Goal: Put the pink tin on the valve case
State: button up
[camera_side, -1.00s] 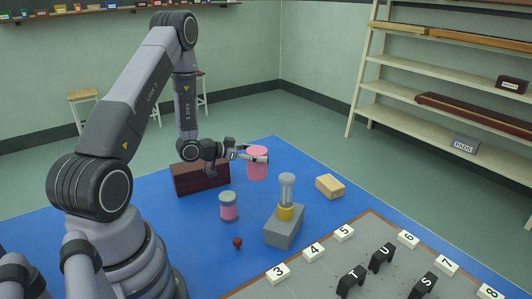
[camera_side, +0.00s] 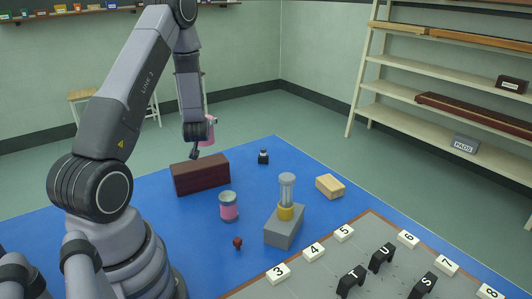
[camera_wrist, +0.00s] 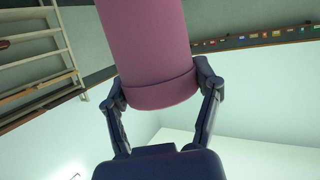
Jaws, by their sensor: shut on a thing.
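A pink tin (camera_side: 210,130) is held in my gripper (camera_side: 203,145), in the air above the back of the blue mat. My arm partly hides it in the side view. In the wrist view the pink tin (camera_wrist: 150,55) fills the upper middle, and the two fingers of my gripper (camera_wrist: 162,95) close on its sides near one end. A long dark red-brown box (camera_side: 201,178), which I take for the valve case, lies on the mat below the tin. The tin is clear of it. The box's visible top looks bare.
A pink jar with grey bands (camera_side: 229,207) stands in front of the box. A grey block with a glass tube (camera_side: 283,226), a wooden block (camera_side: 330,186), a small black bottle (camera_side: 263,157) and a red knob (camera_side: 238,242) are also on the blue mat (camera_side: 190,230).

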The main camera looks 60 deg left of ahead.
jog(key=shift+s+a+r+n+g+y, duration=0.15)
jog(key=shift+s+a+n+g+y, duration=0.1)
jog(key=shift+s+n+g, duration=0.25)
jog(key=shift+s+a+r+n+g+y, duration=0.15)
jog(key=shift+s+a+n+g, duration=0.05)
jog(key=shift+s+n+g, duration=0.25)
jog(key=shift+s+a+f+n+g, duration=0.1)
jog(key=shift+s+n+g, duration=0.15)
jog(key=shift+g, duration=0.1)
notch_tip(320, 180, down, 8)
jog(key=shift+s+r, duration=0.15)
jog(key=o, duration=1.2)
jog(key=shift+o, duration=0.2)
